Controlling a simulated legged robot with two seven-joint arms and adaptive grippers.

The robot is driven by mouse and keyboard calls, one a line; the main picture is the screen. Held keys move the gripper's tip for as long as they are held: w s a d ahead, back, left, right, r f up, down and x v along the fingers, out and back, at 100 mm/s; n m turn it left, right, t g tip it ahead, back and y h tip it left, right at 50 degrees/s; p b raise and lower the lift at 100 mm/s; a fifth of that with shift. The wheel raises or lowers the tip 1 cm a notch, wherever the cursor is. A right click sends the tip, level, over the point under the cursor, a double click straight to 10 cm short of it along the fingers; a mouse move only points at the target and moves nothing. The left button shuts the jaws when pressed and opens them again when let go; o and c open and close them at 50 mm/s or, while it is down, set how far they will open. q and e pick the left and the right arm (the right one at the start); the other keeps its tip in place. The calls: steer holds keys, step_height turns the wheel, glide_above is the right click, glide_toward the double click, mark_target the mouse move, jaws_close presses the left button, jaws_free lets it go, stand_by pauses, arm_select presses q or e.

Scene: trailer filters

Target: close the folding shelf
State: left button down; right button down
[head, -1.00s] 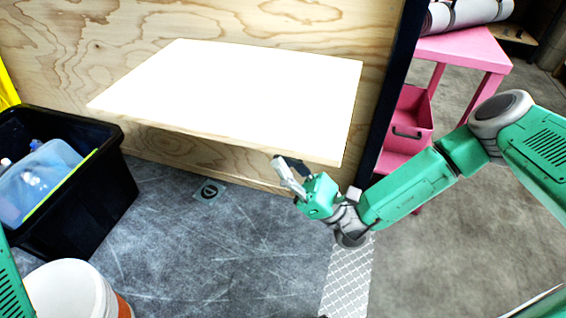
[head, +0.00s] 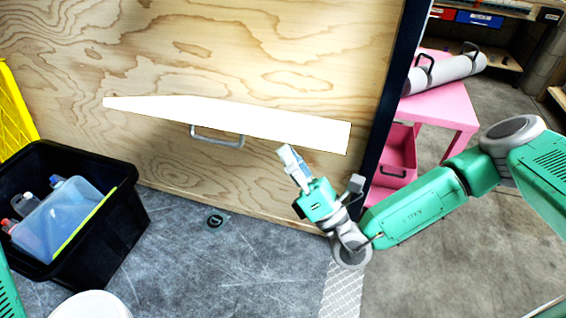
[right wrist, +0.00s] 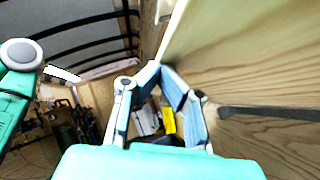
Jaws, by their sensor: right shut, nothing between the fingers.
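The folding shelf (head: 225,115) is a white board on the plywood wall. In the head view its top shows as a thin sliver, so it looks tilted with its front edge raised. A grey metal handle (head: 217,137) shows just below its front edge; I cannot tell if it is on the underside or the wall. My right gripper (head: 290,156) is shut and empty, pointing up just below the right part of the shelf; contact is unclear. In the right wrist view its fingertips (right wrist: 160,70) meet near a plywood surface (right wrist: 250,65). My left gripper is out of view.
A black bin (head: 110,235) with bottles stands at the left, by a yellow crate (head: 16,112) and a white bucket (head: 90,306). A pink table (head: 440,104) with a grey roll (head: 445,72) is beyond the dark wall edge (head: 400,90). Floor below the shelf is mostly clear.

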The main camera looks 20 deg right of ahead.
steer(key=w+d+r+m+h+p, duration=0.3)
steer(key=w+r+m+p, duration=0.1)
steer(key=r+p, duration=0.3)
steer(key=w+d+r+m+h+p, duration=0.3)
steer(key=w+r+m+p, duration=0.15)
steer(key=r+p, duration=0.25)
steer(key=w+d+r+m+g+h+p, duration=0.1)
steer(key=w+d+r+p, duration=0.2)
steer(key=w+d, duration=0.2)
steer(key=w+d+r+m+g+h+p, duration=0.1)
steer(key=w+d+r+m+g+p, duration=0.1)
steer(key=w, duration=0.6)
steer(key=shift+d+r+p, duration=0.4)
steer(key=shift+d+p, duration=0.35)
steer(key=shift+d, duration=0.6)
steer(key=shift+s, duration=0.1)
